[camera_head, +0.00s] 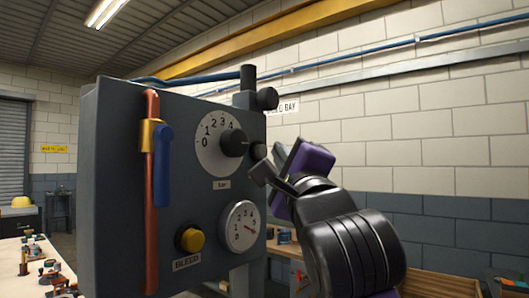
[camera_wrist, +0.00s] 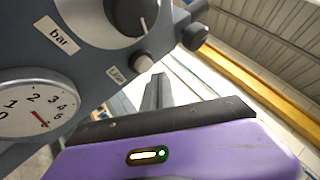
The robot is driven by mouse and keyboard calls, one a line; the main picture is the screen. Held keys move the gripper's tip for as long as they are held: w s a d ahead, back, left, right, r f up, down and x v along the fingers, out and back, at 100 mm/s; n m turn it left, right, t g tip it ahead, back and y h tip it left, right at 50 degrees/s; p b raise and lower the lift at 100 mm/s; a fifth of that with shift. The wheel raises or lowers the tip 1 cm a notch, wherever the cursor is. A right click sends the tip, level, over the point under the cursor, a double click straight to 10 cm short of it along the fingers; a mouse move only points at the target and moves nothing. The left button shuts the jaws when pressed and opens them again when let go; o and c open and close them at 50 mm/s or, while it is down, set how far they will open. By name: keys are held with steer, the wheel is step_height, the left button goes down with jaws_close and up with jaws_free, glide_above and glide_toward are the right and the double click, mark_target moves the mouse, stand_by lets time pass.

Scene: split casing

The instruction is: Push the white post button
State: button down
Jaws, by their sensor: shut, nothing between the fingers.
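In the head view a round knob in the same place (camera_head: 258,151) sits at the panel's right edge and looks dark. My gripper (camera_head: 262,172) is shut and empty, just below and right of that knob. In the wrist view its fingertips (camera_wrist: 158,82) lie just below the button, and I cannot tell whether they touch.
The grey casing (camera_head: 110,200) carries a big dial (camera_head: 215,157), a gauge (camera_head: 238,225), a yellow button (camera_head: 190,239), a blue lever (camera_head: 163,165) and a copper pipe (camera_head: 151,220). A dark valve (camera_head: 265,98) juts out above. A cluttered bench (camera_head: 40,250) stands left.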

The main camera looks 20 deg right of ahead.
stand_by(0.5)
steer(key=shift+w+a, duration=0.25)
steer(key=shift+w, duration=0.1)
steer(key=shift+w+a, duration=0.3)
steer(key=shift+w, duration=0.1)
stand_by(0.8)
steer(key=shift+s+d, duration=0.55)
steer(key=shift+s, duration=0.2)
steer(key=shift+s, duration=0.1)
steer(key=shift+s+d+p, duration=0.2)
steer(key=shift+s+d, duration=0.7)
steer(key=shift+s, duration=0.3)
steer(key=shift+s+d+p, duration=0.15)
steer(key=shift+s+d, duration=0.7)
steer(key=shift+s, duration=0.3)
